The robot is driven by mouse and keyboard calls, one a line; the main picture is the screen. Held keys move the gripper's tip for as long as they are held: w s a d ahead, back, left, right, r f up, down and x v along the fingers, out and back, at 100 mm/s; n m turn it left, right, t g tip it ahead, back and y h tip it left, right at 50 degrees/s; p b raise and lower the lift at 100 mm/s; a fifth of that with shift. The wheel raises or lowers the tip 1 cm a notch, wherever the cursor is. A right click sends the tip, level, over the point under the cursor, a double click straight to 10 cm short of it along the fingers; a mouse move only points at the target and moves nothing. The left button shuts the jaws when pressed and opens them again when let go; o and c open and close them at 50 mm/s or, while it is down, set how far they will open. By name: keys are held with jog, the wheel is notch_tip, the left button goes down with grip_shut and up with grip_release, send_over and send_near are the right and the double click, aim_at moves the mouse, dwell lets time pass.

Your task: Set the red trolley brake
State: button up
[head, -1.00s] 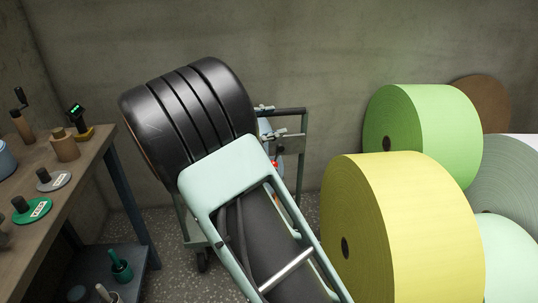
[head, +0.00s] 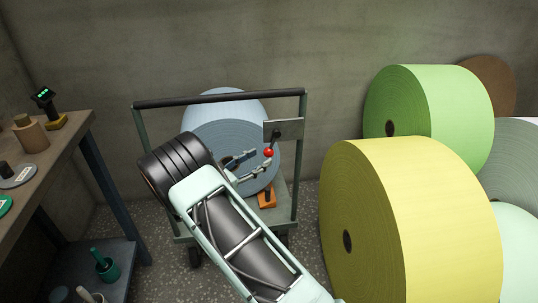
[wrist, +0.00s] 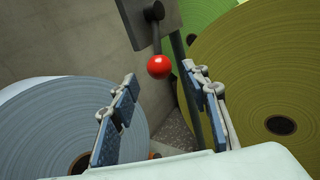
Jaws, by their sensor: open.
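The trolley (head: 220,100) has a dark push bar and a grey-green frame, and stands against the back wall. The brake lever with a red ball knob (head: 268,153) hangs from a grey plate (head: 284,130) on its right upright. My gripper (head: 247,164) is open in front of the trolley, its fingers pointing right, close to the knob. In the wrist view the red knob (wrist: 159,67) lies ahead of and between the two open fingers (wrist: 160,105), just beyond their tips. I see no contact. The lever (wrist: 156,30) runs up from the knob to the plate (wrist: 145,18).
A blue-grey roll (head: 225,105) sits on the trolley behind my gripper, with an orange block (head: 267,197) beside it. A yellow roll (head: 405,220) and a green roll (head: 440,105) stand at the right. A workbench (head: 60,150) with tools is at the left.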

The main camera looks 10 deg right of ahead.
aim_at(265, 155)
jog(key=shift+b+x, duration=0.45)
jog(key=shift+x, duration=2.3)
grip_shut()
